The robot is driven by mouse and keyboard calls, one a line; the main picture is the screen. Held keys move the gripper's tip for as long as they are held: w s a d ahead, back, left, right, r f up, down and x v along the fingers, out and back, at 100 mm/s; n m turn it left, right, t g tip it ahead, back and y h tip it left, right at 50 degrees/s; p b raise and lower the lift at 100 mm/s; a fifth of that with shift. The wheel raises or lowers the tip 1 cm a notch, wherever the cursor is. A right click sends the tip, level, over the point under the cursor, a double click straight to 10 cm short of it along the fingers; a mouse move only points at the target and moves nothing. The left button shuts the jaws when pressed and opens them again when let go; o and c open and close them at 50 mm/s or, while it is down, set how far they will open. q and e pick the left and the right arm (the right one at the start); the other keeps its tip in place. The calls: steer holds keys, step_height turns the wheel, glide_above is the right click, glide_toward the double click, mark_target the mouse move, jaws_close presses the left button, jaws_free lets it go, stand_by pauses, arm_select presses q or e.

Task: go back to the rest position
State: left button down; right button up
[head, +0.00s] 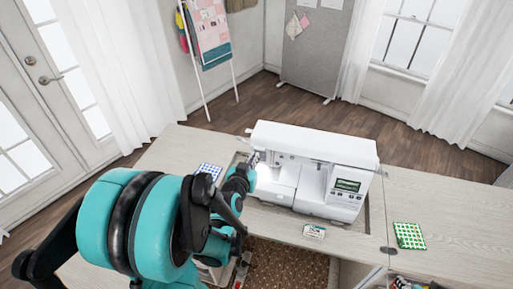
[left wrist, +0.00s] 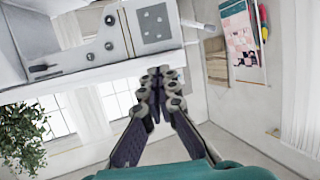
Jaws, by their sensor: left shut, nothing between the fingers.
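My left arm comes in from the left in the head view, and my left gripper (head: 253,160) is at the left end of the white sewing machine (head: 330,150). In the left wrist view the two dark fingers of my left gripper (left wrist: 160,80) are together and empty. The sewing machine (left wrist: 100,45) fills the upper left of that view, close to the fingertips; I cannot tell whether they touch. My right gripper is not in view.
The machine sits in the pale wooden cabinet top (head: 440,205). A green-and-white patterned piece (head: 410,236) lies at the right, a blue-patterned piece (head: 209,170) behind my arm, and a small card (head: 314,231) in front. A brown dotted surface (head: 285,262) is below the front edge.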

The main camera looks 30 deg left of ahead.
arm_select(q)
steer(key=s+d+m+g+h, duration=0.3)
steer(key=s+d+g, duration=0.4)
steer(key=s+d, duration=0.7)
steer(key=d+h, duration=0.1)
steer(key=d, duration=0.3)
steer(key=shift+s, duration=0.25)
